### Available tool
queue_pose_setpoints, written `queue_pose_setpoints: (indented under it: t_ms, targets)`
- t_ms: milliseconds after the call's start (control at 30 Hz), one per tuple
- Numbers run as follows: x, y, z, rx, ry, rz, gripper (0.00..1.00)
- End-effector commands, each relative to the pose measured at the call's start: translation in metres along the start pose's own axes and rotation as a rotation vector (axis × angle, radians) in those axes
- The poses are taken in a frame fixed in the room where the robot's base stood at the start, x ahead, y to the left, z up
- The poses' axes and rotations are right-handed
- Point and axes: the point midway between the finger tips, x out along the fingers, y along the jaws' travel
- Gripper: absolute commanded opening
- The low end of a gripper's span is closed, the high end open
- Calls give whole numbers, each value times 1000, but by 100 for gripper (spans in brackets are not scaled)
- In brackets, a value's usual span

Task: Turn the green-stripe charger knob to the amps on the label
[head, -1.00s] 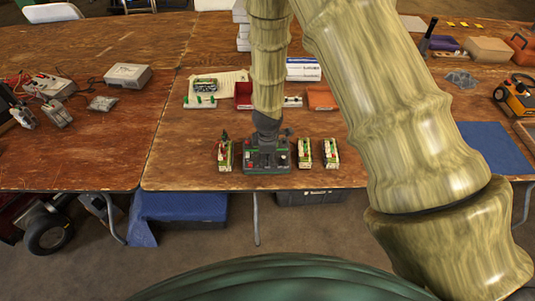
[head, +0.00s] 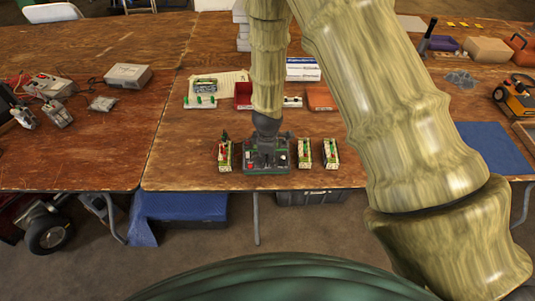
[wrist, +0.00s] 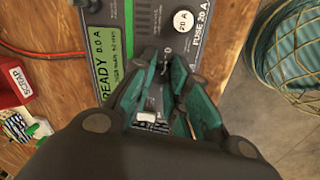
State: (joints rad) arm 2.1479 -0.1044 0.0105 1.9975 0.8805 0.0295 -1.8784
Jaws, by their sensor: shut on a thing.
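The charger (head: 250,171) with green panels stands near the front edge of the table, and its dark face also shows in the wrist view (wrist: 117,15). Its green display reads READY 0.0 A, and a fuse label (wrist: 202,33) reads FUSE 20 A. My gripper (head: 267,152) points down onto the charger. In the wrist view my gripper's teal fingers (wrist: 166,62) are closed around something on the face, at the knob. The knob itself is hidden by the fingers, so its pointer cannot be read.
Small battery packs stand close by: one (head: 225,155) left of the charger and two (head: 304,153) (head: 330,153) right. Behind are a red bin (head: 243,95) and a white strip with green parts (head: 200,102). A red cable (wrist: 40,52) lies beside the charger.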

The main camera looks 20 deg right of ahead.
Motion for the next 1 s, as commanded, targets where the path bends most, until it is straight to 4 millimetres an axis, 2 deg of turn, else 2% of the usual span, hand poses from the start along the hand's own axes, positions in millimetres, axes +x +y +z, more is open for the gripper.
queue_pose_setpoints:
  t_ms: [467,1000]
  targets:
    - [-1,1,0,373,1,-1,0]
    - [-1,1,0,876,2,-5,0]
